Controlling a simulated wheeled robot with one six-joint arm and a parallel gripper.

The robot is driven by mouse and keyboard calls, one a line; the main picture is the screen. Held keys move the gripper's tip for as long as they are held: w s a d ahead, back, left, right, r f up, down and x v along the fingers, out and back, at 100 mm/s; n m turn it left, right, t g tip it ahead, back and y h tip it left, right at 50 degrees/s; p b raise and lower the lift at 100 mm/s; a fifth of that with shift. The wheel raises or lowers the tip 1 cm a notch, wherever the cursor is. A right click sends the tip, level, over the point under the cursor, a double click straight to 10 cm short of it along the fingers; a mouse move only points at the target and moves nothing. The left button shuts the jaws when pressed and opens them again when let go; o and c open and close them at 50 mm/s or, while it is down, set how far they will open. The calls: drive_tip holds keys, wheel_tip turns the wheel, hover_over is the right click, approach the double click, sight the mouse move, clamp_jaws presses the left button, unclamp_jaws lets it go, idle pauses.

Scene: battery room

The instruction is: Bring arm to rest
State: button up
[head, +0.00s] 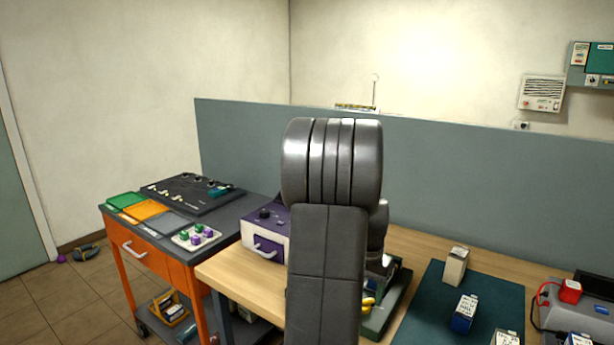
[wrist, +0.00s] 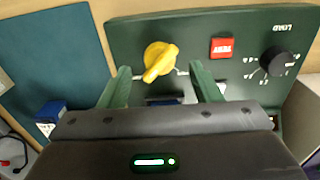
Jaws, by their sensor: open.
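My arm stands upright in the middle of the head view and hides my gripper there. In the wrist view my gripper (wrist: 162,82) has its two green fingers spread apart with nothing held between the tips. It is over a green test panel (wrist: 130,36). A yellow knob (wrist: 160,60) on the panel lies just beyond the gap between the fingertips; I cannot tell whether they touch it. A red TEST button (wrist: 222,48) and a black LOAD knob (wrist: 275,62) are to the right. The panel's near part is hidden behind my gripper.
A teal mat (head: 425,300) with several boxed batteries lies right of the panel in the head view. A grey charger (head: 580,318) is at far right. A purple-fronted box (head: 265,232) stands left of my arm, beside an orange cart (head: 150,252). A grey partition (head: 450,175) stands behind.

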wheel_tip(320, 180, up, 11)
wheel_tip(320, 180, down, 14)
drive_tip(key=shift+f, duration=0.1)
drive_tip(key=n, duration=0.5)
drive_tip(key=n+b, duration=0.1)
drive_tip(key=n, duration=0.2)
drive_tip(key=shift+n, duration=0.4)
drive_tip(key=n, duration=0.4)
drive_tip(key=shift+n+b, duration=0.3)
drive_tip(key=shift+b, duration=0.1)
drive_tip(key=shift+n+b, duration=0.45)
drive_tip(key=shift+n, duration=1.85)
